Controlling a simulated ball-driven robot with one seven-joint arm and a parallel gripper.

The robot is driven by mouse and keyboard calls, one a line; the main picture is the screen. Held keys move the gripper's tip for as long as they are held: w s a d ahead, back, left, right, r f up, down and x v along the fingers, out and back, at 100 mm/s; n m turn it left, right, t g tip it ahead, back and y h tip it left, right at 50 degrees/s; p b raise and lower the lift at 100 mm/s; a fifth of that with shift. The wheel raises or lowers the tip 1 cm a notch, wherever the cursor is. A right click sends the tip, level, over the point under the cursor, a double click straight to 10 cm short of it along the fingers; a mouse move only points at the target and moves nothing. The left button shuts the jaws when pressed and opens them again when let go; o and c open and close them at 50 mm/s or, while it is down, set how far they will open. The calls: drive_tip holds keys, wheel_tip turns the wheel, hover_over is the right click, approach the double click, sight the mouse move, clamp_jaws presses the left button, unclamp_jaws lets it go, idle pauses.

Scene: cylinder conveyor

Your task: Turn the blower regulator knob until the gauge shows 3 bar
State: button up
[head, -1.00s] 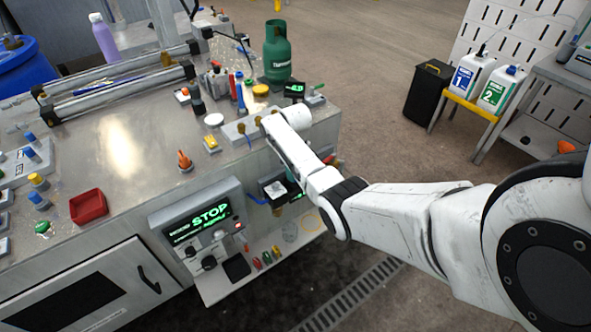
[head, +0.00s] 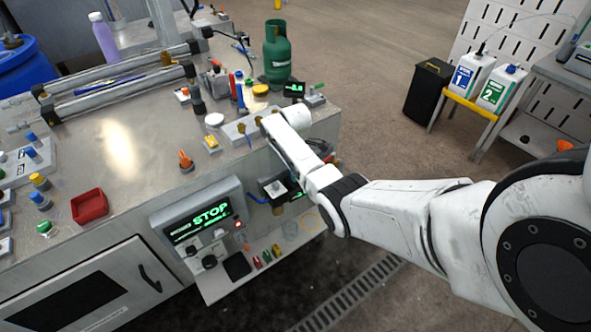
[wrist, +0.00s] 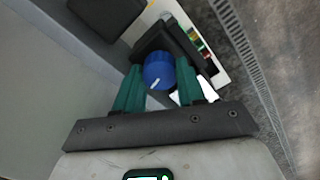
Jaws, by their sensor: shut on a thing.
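The blue regulator knob (wrist: 158,71) with a white pointer mark sits on a dark housing (wrist: 151,41) in the wrist view. My gripper (wrist: 157,78) has its two green fingers on either side of the knob and is shut on it. Another green-lit display (head: 298,194) is partly hidden by my arm.
A panel reading STOP (head: 208,217) is left of my arm on the bench front, above a low shelf (head: 250,270) with small items. A green gas bottle (head: 277,52) and a red tray (head: 89,206) stand on the bench.

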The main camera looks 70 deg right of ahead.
idle(0.3)
drive_tip(key=o, duration=0.8)
wheel_tip(320, 180, up, 11)
drive_tip(key=shift+f, duration=0.1)
idle(0.7)
